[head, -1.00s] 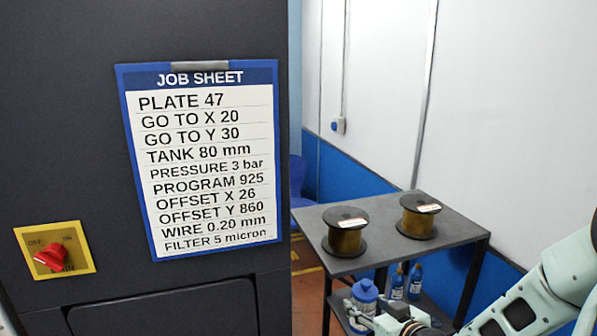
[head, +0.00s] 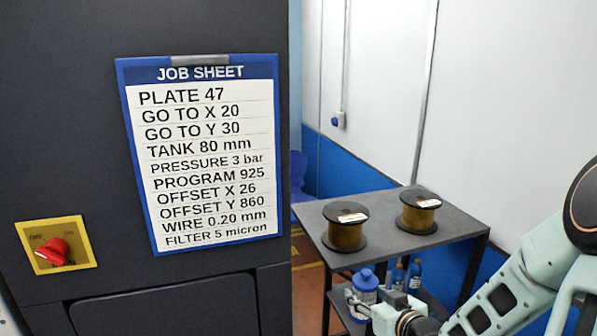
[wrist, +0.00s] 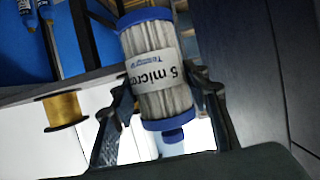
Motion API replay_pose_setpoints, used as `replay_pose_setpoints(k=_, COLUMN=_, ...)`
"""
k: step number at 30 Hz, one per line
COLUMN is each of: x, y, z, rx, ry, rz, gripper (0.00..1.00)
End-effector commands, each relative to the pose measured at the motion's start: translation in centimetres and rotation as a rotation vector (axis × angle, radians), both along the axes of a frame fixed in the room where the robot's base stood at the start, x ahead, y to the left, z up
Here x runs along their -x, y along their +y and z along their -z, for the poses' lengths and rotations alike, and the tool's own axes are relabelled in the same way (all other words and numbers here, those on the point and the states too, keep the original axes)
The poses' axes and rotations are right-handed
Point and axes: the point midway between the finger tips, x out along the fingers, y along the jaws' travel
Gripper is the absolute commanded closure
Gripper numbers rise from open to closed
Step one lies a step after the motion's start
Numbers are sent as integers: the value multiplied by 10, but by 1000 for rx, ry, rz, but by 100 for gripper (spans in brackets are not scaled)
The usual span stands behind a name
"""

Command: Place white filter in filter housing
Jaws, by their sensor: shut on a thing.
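The white filter (wrist: 158,65) is a pleated cylinder with blue end caps and a white label reading "5 micro…". It sits between the fingers of my gripper (wrist: 166,92), which is shut on it, one finger on each side. In the head view the filter (head: 364,285) shows blue on top, in front of the cart, with my gripper (head: 362,304) around it at the bottom of the picture. The lower part of the filter is partly hidden there by the gripper. I cannot make out a filter housing in either view.
A dark cart (head: 385,255) carries two wire spools (head: 345,230), (head: 419,212) on top and blue bottles (head: 414,278) on its lower shelf. A dark cabinet on the left bears a job sheet (head: 205,160) reading "FILTER 5 micron" and a red switch (head: 55,252).

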Motion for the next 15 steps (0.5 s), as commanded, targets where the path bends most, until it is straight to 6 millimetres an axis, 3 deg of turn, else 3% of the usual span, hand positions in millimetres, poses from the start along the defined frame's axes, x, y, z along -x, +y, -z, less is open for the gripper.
replay_pose_setpoints(k=6, x=-36, y=3, z=-50, rx=5, ry=-11, rz=148, gripper=90)
replay_pose_setpoints(k=15, x=-54, y=20, z=-97, rx=1, ry=-6, rz=275, gripper=90)
